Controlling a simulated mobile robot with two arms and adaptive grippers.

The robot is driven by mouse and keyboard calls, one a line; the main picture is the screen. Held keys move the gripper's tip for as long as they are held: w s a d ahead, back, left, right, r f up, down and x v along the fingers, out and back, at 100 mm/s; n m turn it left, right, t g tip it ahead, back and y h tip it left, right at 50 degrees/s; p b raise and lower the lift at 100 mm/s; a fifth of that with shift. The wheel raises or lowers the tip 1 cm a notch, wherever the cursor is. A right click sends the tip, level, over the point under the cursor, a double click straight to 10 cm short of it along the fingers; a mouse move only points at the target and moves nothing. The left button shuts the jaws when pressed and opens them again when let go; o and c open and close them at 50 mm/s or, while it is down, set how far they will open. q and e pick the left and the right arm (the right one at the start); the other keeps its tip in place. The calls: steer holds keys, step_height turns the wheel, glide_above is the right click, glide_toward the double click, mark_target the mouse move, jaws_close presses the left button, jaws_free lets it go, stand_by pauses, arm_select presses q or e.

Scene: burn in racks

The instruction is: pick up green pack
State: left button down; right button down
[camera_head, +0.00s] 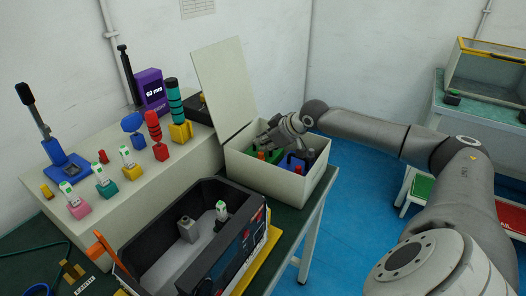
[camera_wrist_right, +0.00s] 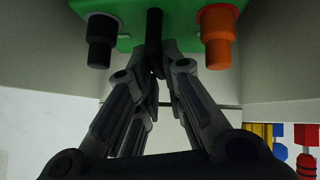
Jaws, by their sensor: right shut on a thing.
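The green pack (camera_wrist_right: 185,18) fills the top of the right wrist view, with a black terminal (camera_wrist_right: 100,38), an orange terminal (camera_wrist_right: 217,35) and a black middle part (camera_wrist_right: 154,40) between them. My right gripper (camera_wrist_right: 157,65) is shut on the black middle part of the pack. In the head view the right gripper (camera_head: 268,140) reaches down into the open beige box (camera_head: 280,178). A piece of the green pack (camera_head: 274,156) shows beneath the fingers, the rest hidden by the gripper and the box wall. My left gripper is not in view.
A blue-and-red item (camera_head: 293,163) sits in the box's right part. The raised lid (camera_head: 222,88) stands at its left. A black open case (camera_head: 190,238) lies in front, and a stepped bench (camera_head: 120,185) with several coloured tools is at left.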

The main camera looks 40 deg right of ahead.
steer(key=shift+r, duration=0.3)
step_height(320, 180, up, 18)
steer(key=p, duration=0.1)
steer(key=shift+p, duration=0.3)
steer(key=shift+d+f, duration=0.1)
steer(key=shift+f, duration=0.1)
stand_by(0.4)
